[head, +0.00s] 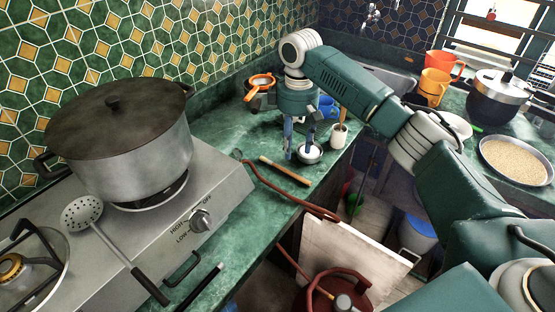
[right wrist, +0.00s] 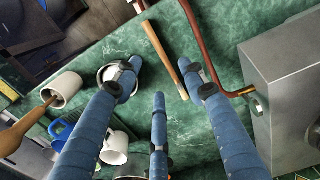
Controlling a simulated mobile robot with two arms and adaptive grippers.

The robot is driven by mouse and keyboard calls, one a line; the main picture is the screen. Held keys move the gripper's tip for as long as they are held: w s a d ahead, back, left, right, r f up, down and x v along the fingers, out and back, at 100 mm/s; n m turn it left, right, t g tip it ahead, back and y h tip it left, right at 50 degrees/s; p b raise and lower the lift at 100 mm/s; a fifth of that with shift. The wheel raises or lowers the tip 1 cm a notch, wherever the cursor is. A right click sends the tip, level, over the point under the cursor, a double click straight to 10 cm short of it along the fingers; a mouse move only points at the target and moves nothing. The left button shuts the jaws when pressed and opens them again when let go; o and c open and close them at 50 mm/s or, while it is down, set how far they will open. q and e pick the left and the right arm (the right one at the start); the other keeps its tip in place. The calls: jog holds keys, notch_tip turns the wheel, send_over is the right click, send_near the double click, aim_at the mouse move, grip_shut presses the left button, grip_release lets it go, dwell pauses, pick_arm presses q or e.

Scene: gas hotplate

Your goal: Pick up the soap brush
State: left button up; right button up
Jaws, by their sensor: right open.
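No brush bristles show, so I cannot tell for sure which thing is the soap brush. A wooden handle (head: 342,113) stands up from a white cup (head: 338,136) on the green counter; in the right wrist view the handle (right wrist: 22,130) leans out of the cup (right wrist: 66,88) at the left. A wooden stick (head: 285,170) lies flat on the counter, also in the right wrist view (right wrist: 165,58). My right gripper (head: 303,157) points down, open and empty, over a small white bowl (head: 313,156), left of the cup. My left gripper is out of view.
A large lidded pot (head: 130,150) stands on the hotplate (head: 215,200) at left. Behind my gripper are an orange strainer (head: 261,81) and a blue mug (head: 327,106). A red hose (head: 275,187) crosses the counter's front edge. Bare counter (head: 222,125) lies left of my gripper.

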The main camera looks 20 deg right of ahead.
aim_at(295, 173)
notch_tip(295, 173, down, 2)
jog(key=shift+w+d, duration=0.1)
jog(key=shift+w, duration=0.05)
jog(key=shift+s+f+p, duration=0.2)
jog(key=shift+s+f, duration=0.05)
jog(key=shift+f, duration=0.35)
jog(key=shift+s+f+p, duration=0.15)
jog(key=shift+s+f, duration=0.05)
jog(key=shift+f, duration=0.75)
jog(key=f, duration=0.2)
jog(key=f+p, duration=0.1)
jog(key=f, duration=0.1)
jog(key=shift+w+d+f, duration=0.1)
jog(key=shift+w+f, duration=0.1)
jog(key=shift+f, duration=0.25)
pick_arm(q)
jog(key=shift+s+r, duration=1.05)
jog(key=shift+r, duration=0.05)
pick_arm(e)
jog(key=c, duration=1)
